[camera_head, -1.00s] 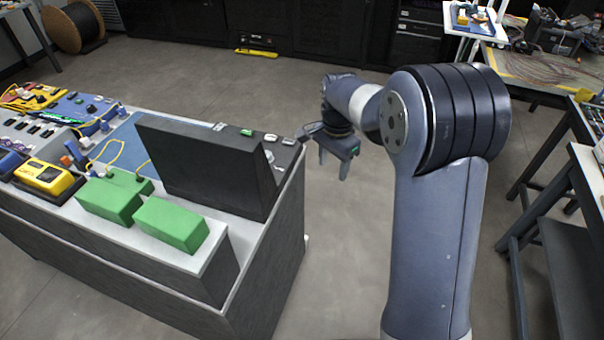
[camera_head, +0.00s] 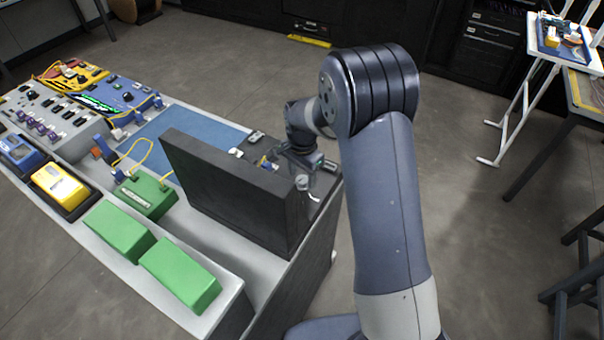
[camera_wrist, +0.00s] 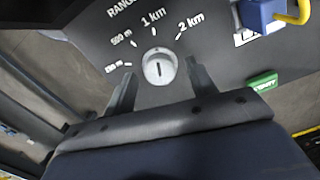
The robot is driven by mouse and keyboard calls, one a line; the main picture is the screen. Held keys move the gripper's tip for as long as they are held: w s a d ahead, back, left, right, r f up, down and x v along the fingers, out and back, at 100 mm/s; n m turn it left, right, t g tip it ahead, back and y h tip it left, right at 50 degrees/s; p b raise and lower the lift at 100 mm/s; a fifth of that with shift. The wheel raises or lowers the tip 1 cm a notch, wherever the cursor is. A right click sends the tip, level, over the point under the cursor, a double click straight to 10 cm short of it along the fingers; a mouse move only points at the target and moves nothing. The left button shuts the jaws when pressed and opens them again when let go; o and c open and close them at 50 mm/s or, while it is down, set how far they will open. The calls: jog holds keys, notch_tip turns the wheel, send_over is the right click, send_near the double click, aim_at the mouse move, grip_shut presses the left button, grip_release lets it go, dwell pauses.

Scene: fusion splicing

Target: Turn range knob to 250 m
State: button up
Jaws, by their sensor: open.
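The range knob (camera_wrist: 159,69) is a round, pale knob with a slot-like line on a dark panel in the wrist view. Its marks run from 250 m (camera_wrist: 117,68) at the left through 500 m and 1 km to 2 km at the right. The line on the knob stands nearly upright; which mark it points to is hard to tell. My gripper (camera_wrist: 161,82) is open, with one finger on each side of the knob and gaps showing. In the head view my gripper (camera_head: 306,178) is over the right end of the bench, behind the dark upright panel (camera_head: 225,190).
A blue block (camera_wrist: 262,16) with a yellow cable and a green label (camera_wrist: 263,82) are right of the knob. Green boxes (camera_head: 180,275) and a yellow device (camera_head: 60,185) stand on the bench. Open floor lies beyond the bench's right end.

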jog(key=shift+f, duration=0.4)
jog(key=shift+c, duration=0.3)
jog(key=c, duration=0.9)
